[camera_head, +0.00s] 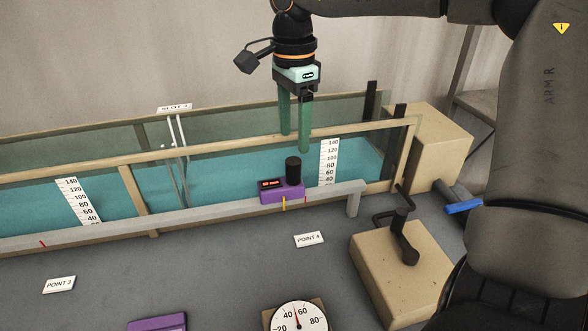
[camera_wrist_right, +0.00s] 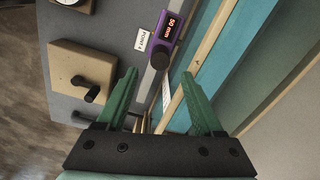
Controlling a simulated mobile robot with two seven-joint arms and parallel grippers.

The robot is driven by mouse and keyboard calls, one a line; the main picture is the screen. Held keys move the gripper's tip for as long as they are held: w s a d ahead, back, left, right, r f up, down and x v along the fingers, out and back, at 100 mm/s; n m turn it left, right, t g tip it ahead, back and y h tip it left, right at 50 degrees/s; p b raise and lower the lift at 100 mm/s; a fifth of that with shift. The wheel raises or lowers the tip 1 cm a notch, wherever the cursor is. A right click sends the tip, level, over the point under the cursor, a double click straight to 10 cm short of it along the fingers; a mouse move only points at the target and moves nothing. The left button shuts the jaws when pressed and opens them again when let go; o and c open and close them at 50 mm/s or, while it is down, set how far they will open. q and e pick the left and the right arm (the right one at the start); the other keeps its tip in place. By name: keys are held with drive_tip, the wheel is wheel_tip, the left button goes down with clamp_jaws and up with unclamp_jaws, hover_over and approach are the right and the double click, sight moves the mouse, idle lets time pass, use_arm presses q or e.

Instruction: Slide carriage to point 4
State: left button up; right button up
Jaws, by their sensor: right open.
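The purple carriage (camera_head: 282,196) with a black knob (camera_head: 293,170) and a red-lit display sits on the grey rail (camera_head: 230,210) in front of the glass tank. Its yellow pointer (camera_head: 284,203) is a little left of a red mark (camera_head: 305,200) on the rail, above the POINT 4 card (camera_head: 309,239). My right gripper (camera_head: 295,143) is open and empty, its green fingers pointing down above and behind the knob, apart from it. In the right wrist view the carriage (camera_wrist_right: 171,28) and knob lie beyond the open fingertips (camera_wrist_right: 158,82). My left gripper is not in view.
The glass tank's wooden top rail (camera_head: 355,130) runs behind the carriage. A wooden box with a black crank (camera_head: 404,240) stands at the right. A dial gauge (camera_head: 299,318) and a POINT 3 card (camera_head: 59,285) are in front. The grey bench between is mostly clear.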

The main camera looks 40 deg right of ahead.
sight(295, 160)
wheel_tip(295, 160, down, 9)
drive_tip(key=shift+r+b, duration=0.2)
drive_tip(key=shift+b, duration=0.2)
clamp_jaws()
idle(0.4)
idle(0.9)
